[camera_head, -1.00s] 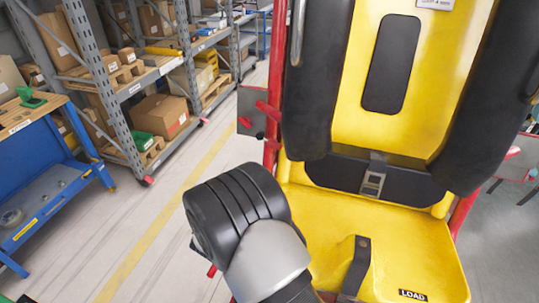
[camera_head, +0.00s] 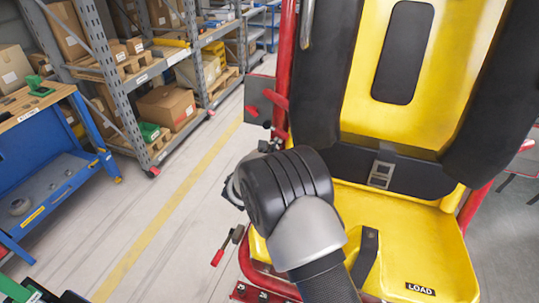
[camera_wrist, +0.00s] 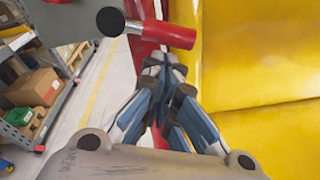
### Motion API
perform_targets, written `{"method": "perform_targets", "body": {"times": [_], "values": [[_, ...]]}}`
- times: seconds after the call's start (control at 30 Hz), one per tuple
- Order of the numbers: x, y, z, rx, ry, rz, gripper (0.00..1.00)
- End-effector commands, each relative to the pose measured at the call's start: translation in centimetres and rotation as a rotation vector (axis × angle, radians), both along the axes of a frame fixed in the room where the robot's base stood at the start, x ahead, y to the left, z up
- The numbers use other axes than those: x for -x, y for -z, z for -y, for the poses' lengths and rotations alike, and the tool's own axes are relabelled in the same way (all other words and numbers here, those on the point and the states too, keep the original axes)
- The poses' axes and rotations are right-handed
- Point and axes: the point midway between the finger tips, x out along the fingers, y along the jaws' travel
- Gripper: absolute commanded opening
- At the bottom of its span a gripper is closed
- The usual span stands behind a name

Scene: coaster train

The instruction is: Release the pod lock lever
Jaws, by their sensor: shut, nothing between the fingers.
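The yellow pod seat (camera_head: 400,235) with black padded restraints fills the right of the head view. On its left, a grey plate (camera_head: 258,96) carries a red handle (camera_head: 276,100). A second lever with a red grip (camera_head: 217,257) hangs lower left of the seat. I cannot tell which is the pod lock lever. In the wrist view, a red grip (camera_wrist: 168,36) with a black round end lies just beyond my gripper (camera_wrist: 165,64). My gripper's fingers are shut and empty, below that grip; contact is unclear. In the head view, my wrist hides most of the gripper.
Grey shelving with boxes (camera_head: 167,107) and a blue workbench (camera_head: 45,195) stand at the left. Clear floor with a yellow line (camera_head: 165,215) lies between them and the seat. A red frame post (camera_head: 284,60) rises beside the seat.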

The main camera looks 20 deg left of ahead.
Motion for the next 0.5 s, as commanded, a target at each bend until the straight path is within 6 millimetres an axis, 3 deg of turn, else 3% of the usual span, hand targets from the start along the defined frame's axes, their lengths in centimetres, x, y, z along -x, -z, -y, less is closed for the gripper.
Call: {"method": "perform_targets", "body": {"times": [0.33,0.5], "values": [[0.0,-0.2,0.1,0.003,-0.001,0.0,0.0],[-0.4,-1.5,1.1,0.107,-0.022,-0.007,0.0]]}}
